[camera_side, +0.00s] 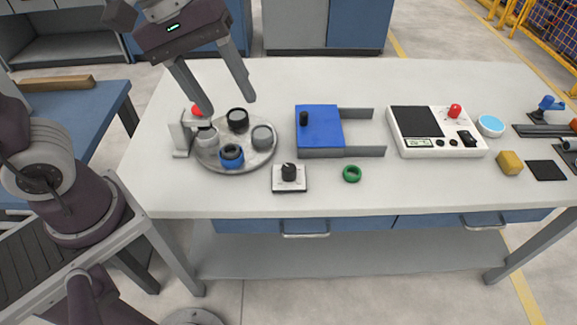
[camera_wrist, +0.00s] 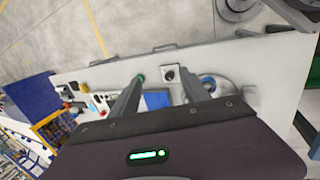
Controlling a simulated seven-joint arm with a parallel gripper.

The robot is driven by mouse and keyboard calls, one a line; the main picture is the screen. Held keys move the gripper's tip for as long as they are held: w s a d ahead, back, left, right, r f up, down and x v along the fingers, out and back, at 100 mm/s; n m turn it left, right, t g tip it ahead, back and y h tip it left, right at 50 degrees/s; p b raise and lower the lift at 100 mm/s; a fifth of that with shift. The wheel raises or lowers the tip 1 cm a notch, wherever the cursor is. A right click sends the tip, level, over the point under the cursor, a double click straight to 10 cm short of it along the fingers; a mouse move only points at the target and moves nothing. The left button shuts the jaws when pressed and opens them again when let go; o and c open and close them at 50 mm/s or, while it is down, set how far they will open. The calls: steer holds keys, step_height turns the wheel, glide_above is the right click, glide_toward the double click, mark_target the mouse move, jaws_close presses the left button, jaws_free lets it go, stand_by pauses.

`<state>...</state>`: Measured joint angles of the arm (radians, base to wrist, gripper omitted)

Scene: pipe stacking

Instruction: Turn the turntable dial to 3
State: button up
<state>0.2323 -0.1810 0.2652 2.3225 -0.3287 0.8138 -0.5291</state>
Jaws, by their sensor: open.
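The turntable (camera_side: 208,159) is a round grey plate at the left of the table, with several cup-like pipe pieces on it, black, grey and blue. A white bracket with a red top stands at its left edge. The dial (camera_side: 289,173) is a black knob on a small white base, right of and in front of the turntable; it also shows in the wrist view (camera_wrist: 169,73). Its setting is too small to read. My gripper (camera_side: 225,108) is open and empty above the turntable, apart from the dial. Its two fingers also show in the wrist view (camera_wrist: 163,90).
A blue box with grey rails (camera_side: 322,125) sits mid-table. A green ring (camera_side: 352,174) lies right of the dial. A white console (camera_side: 435,130) with a red-topped stick, a light-blue disc (camera_side: 490,124) and a yellow block (camera_side: 510,162) are further right. The front table strip is clear.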

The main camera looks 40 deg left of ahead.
steer(key=w+d+f+n+g, duration=0.1)
steer(key=w+f+n, duration=0.3)
steer(key=w+f, duration=0.1)
steer(key=n+g+y, duration=0.1)
steer(key=n+y, duration=0.2)
steer(key=n, duration=0.9)
glide_above(288, 167)
step_height(288, 167, down, 17)
steer(key=shift+d, duration=0.1)
step_height(288, 167, down, 7)
steer(key=shift+f, duration=0.1)
jaws_close()
